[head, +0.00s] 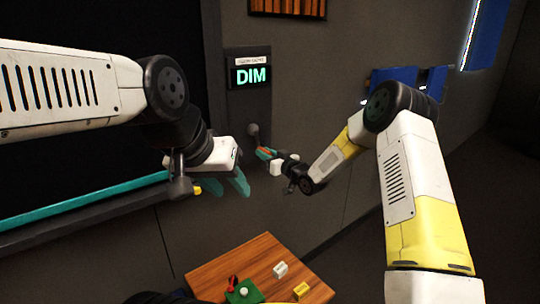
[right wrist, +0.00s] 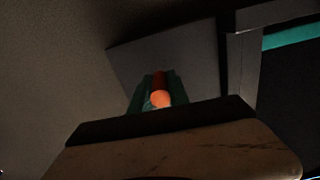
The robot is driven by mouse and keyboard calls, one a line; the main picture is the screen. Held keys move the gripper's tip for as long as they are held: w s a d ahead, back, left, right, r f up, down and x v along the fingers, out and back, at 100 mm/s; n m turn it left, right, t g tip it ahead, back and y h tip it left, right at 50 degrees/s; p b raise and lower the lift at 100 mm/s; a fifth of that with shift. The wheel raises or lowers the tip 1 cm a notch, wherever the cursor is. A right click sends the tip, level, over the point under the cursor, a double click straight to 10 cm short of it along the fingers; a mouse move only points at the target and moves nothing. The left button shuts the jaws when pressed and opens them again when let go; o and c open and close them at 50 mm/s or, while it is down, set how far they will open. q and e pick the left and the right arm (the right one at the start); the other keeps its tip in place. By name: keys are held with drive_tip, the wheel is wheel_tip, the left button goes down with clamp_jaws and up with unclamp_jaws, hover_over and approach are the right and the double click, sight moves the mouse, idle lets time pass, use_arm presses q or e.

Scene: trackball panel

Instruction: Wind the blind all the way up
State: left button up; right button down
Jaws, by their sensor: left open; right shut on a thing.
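The blind's dark sheet (head: 120,25) fills the window at the left, with a teal bar (head: 85,203) along its bottom edge, low and close to the grey sill. A display reading DIM (head: 251,76) is on the panel beside the window. Below it is a dark round hub (head: 253,129), apparently the crank's. My right gripper (head: 264,153) is shut on an orange-red handle just below the hub; the handle (right wrist: 160,98) shows between the teal fingers in the right wrist view. The crank arm is mostly hidden. My left gripper (head: 228,187) is open and empty, left of the panel.
A small wooden table (head: 215,272) stands below, with a green pad (head: 244,292) carrying a white ball, a white block (head: 280,269), a yellow block (head: 301,290) and a red item (head: 232,282). Blue bins (head: 400,75) hang on the wall at the right.

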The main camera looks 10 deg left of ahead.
drive_tip(key=w+d+r+n, duration=0.1)
drive_tip(key=r+n, duration=0.5)
drive_tip(key=n, duration=0.6)
drive_tip(key=w+d+r+n, duration=0.2)
drive_tip(key=r+n, duration=0.4)
drive_tip(key=n, duration=0.6)
drive_tip(key=shift+w+d+r, duration=0.2)
drive_tip(key=shift+w+r, duration=0.05)
drive_tip(key=shift+r, duration=0.05)
idle(0.3)
drive_tip(key=c, duration=1.3)
unclamp_jaws()
drive_tip(key=shift+o, duration=0.2)
